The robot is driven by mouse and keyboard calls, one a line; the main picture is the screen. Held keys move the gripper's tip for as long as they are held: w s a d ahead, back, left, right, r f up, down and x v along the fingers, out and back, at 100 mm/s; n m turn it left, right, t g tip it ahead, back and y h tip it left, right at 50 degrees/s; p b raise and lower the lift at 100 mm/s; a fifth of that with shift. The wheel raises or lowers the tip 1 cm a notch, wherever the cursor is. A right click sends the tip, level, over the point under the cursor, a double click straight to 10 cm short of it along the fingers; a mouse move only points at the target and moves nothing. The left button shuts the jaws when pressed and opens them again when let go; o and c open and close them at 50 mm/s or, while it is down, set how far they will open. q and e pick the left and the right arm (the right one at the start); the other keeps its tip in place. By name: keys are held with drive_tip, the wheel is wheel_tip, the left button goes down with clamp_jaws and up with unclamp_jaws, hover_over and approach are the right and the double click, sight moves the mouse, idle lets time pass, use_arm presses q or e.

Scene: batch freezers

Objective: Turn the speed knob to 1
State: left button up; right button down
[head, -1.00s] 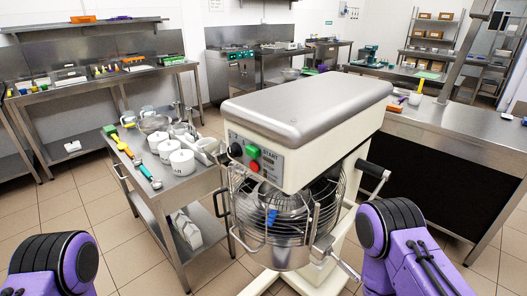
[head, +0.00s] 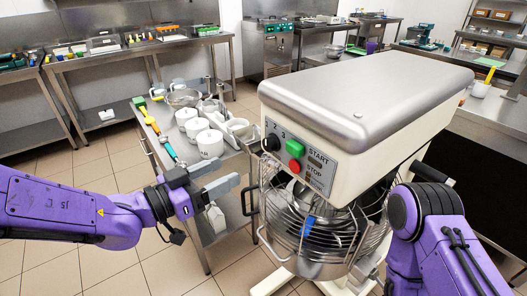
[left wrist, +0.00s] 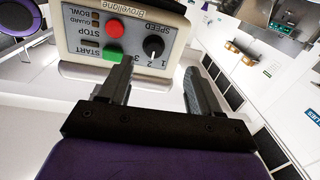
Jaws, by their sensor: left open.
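The speed knob (head: 271,143) is a black round knob on the grey control panel (head: 317,150) of the big cream mixer. In the left wrist view the knob (left wrist: 153,47) appears upside down under the word SPEED, near the numbers 1, 2 and 3. I cannot tell for sure which number it points at. My left gripper (head: 224,174) is open and empty, to the left of and below the knob, apart from the panel. In the left wrist view its fingers (left wrist: 155,72) frame the area near the knob. My right gripper is out of view; only my right arm shows.
The green start button (head: 295,149) and red stop button sit right of the knob. The mixer's wire guard (head: 320,232) and bowl are below the panel. A steel cart with white canisters (head: 209,143) stands behind my left gripper.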

sight(266, 146)
use_arm(q)
drive_tip(key=shift+m+g+h, duration=0.4)
drive_tip(key=shift+m+h, duration=0.1)
drive_tip(key=shift+m, duration=0.3)
drive_tip(key=x, duration=0.3)
drive_tip(key=r+x, duration=0.1)
drive_tip(key=x, duration=0.7)
drive_tip(key=shift+w+r+p, duration=0.15)
drive_tip(key=shift+r+p, duration=0.2)
drive_tip(key=shift+p, duration=0.05)
drive_tip(key=shift+w+d, duration=0.2)
drive_tip(key=shift+s, duration=0.15)
drive_tip(key=shift+c, duration=0.9)
drive_tip(key=c, duration=0.7)
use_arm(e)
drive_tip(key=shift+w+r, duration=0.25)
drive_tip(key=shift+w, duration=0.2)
